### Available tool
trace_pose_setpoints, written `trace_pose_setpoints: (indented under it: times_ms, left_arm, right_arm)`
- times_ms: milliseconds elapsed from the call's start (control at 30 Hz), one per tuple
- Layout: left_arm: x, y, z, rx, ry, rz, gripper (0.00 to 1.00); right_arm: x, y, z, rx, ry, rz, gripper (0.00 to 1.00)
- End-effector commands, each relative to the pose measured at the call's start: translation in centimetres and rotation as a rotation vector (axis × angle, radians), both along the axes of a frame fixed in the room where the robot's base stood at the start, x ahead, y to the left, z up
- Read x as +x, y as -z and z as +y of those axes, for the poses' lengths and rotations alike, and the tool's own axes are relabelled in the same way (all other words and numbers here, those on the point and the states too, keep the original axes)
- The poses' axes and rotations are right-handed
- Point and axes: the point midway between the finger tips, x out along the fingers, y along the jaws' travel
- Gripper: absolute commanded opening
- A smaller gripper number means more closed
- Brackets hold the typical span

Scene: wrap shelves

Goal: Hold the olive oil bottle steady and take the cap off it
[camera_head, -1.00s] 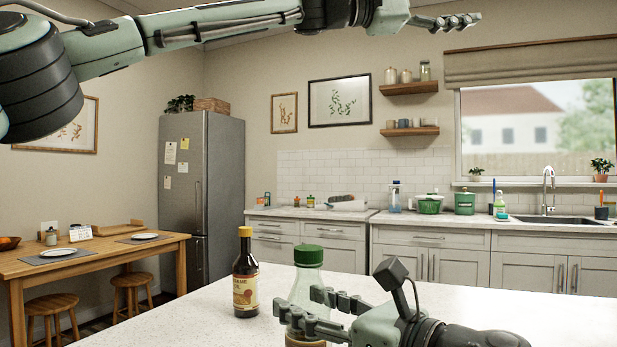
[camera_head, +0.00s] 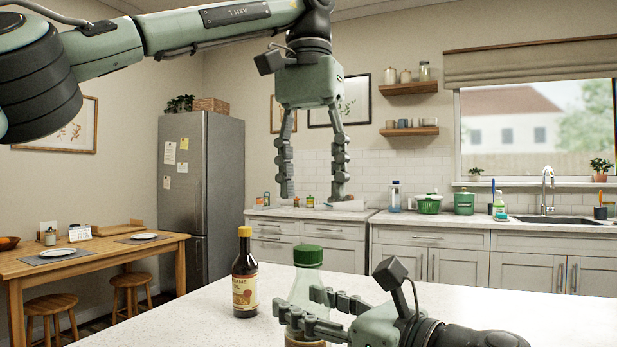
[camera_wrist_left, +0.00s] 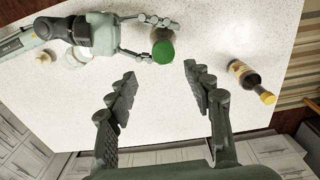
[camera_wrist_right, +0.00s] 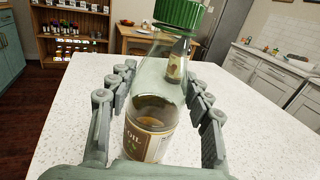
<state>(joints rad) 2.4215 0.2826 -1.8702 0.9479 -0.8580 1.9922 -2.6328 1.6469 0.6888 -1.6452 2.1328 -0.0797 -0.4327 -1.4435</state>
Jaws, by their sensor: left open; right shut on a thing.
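The olive oil bottle is clear glass with a green cap (camera_head: 308,256) and stands upright on the counter. My right gripper (camera_head: 305,308) is shut around its body (camera_wrist_right: 150,110); the right wrist view shows a label with "OIL" and dark liquid low inside. The cap is on the bottle's neck; it also shows in the left wrist view (camera_wrist_left: 163,52). My left gripper (camera_head: 313,196) is open and empty, pointing down, well above the cap. In the left wrist view the cap lies just beyond the space between its fingertips (camera_wrist_left: 158,72).
A dark bottle with a yellow cap (camera_head: 245,274) stands on the pale speckled counter (camera_head: 200,322), left of the olive oil bottle. The counter to the right is mostly clear apart from my right arm. A sink (camera_head: 550,219) and cabinets are far behind.

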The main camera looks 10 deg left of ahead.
Motion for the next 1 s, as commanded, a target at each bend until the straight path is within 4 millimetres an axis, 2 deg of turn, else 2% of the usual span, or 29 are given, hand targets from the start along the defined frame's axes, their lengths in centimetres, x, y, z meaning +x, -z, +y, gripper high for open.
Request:
trace_pose_setpoints:
  times_ms: [167, 600, 767, 1000]
  left_arm:
    - [-0.1, 1.3, 0.5, 0.024, 0.0, 0.015, 0.51]
    - [-0.1, 7.1, 0.6, 0.022, -0.005, 0.005, 0.51]
    - [-0.1, 7.9, 0.5, 0.021, -0.004, 0.006, 0.51]
    - [-0.1, 8.0, 0.5, 0.02, -0.004, 0.006, 0.51]
  right_arm:
    - [0.0, 0.0, 0.0, 0.0, -0.001, 0.0, 0.0]
    - [0.0, 0.0, 0.0, 0.0, -0.001, 0.0, 0.0]
    - [0.0, 0.0, 0.0, 0.0, -0.001, 0.0, 0.0]
    - [0.0, 0.0, 0.0, 0.0, -0.001, 0.0, 0.0]
